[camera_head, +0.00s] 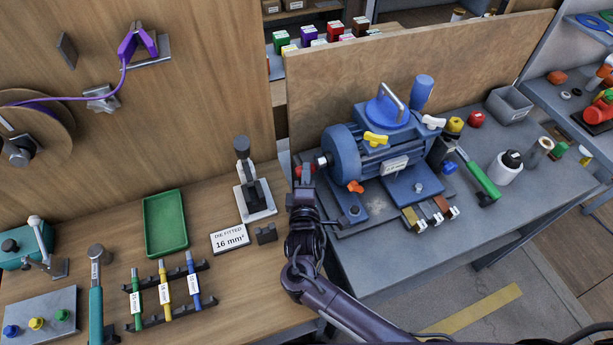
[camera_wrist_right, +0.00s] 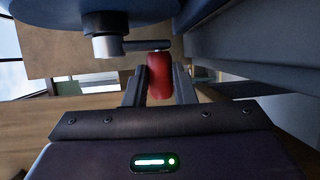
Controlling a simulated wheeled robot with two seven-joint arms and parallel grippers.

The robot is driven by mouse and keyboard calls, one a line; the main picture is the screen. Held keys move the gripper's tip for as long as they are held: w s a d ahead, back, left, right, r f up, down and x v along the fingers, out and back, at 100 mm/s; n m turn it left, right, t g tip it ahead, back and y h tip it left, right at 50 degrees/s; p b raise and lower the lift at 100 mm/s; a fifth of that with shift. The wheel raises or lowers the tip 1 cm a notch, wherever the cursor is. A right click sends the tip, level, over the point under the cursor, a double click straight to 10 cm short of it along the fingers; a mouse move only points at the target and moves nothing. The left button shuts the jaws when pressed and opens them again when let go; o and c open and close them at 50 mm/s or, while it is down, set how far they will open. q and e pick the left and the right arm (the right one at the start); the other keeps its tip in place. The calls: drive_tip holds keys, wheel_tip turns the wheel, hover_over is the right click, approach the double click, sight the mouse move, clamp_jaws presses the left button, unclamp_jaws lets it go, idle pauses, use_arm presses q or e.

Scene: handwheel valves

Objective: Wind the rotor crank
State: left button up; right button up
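The blue motor (camera_head: 380,150) stands on the grey bench at the right. The rotor crank is at its left end: a short metal arm (camera_wrist_right: 122,45) on a round hub, with a red handle (camera_wrist_right: 160,76). In the wrist view, the fingers of my right gripper (camera_wrist_right: 159,85) lie on both sides of the red handle and appear to touch it. In the head view, my right gripper (camera_head: 303,185) is at the crank, and a little of the red handle shows at its tip. My left gripper is not in view.
An orange knob (camera_head: 355,187) and a yellow wing handle (camera_head: 376,138) are on the motor's near side. A lever press (camera_head: 253,190) and a green tray (camera_head: 165,222) stand on the wooden bench at the left. A wooden panel (camera_head: 400,70) rises behind the motor.

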drive_tip(key=o, duration=0.4)
drive_tip(key=s, duration=0.7)
drive_tip(key=shift+s+a+r+b, duration=0.25)
drive_tip(key=shift+s+a+b, duration=0.05)
drive_tip(key=shift+s, duration=0.1)
drive_tip(key=shift+c, duration=0.4)
